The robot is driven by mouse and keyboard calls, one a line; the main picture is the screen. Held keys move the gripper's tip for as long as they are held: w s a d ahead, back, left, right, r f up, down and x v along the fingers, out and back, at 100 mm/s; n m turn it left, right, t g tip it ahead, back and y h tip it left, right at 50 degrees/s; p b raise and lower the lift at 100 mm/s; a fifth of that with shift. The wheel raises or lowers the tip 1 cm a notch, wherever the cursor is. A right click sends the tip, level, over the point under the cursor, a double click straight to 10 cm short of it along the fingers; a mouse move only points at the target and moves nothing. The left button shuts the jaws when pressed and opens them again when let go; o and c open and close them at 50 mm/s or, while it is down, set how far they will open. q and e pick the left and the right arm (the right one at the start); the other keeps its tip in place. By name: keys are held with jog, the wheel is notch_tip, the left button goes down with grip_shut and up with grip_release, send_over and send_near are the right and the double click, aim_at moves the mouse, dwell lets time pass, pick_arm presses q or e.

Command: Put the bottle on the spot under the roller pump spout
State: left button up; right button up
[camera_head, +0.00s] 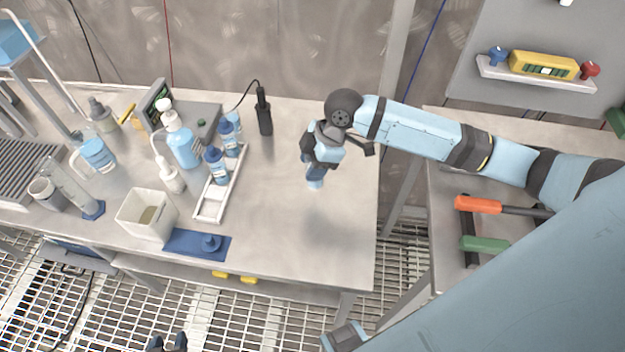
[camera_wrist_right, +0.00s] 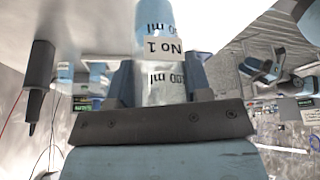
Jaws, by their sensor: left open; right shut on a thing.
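My right gripper (camera_head: 316,168) is shut on a bottle (camera_head: 315,184) and holds it above the clear right part of the steel bench (camera_head: 275,225). In the right wrist view the bottle (camera_wrist_right: 163,80) is between the two dark fingers; it is pale with a blue part and a label reading "No 1" and "ml", upside down in the picture. A grey box with a tilted screen panel (camera_head: 157,104) at the back of the bench may be the roller pump; I cannot make out its spout or the spot. My left gripper (camera_head: 167,343) is open and empty at the bottom edge, over the floor grating.
A white rack (camera_head: 208,210) holds blue-labelled bottles (camera_head: 217,165). Left of it stand a large blue pump bottle (camera_head: 183,145), a white bin (camera_head: 146,216) and other labware. A black handheld device (camera_head: 264,112) stands behind. The bench's right half is clear; a gap separates it from the tool bench.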

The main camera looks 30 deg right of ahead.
jog(key=shift+f, duration=3.3)
jog(key=shift+f, duration=0.15)
jog(key=o, duration=1)
jog(key=shift+c, duration=0.2)
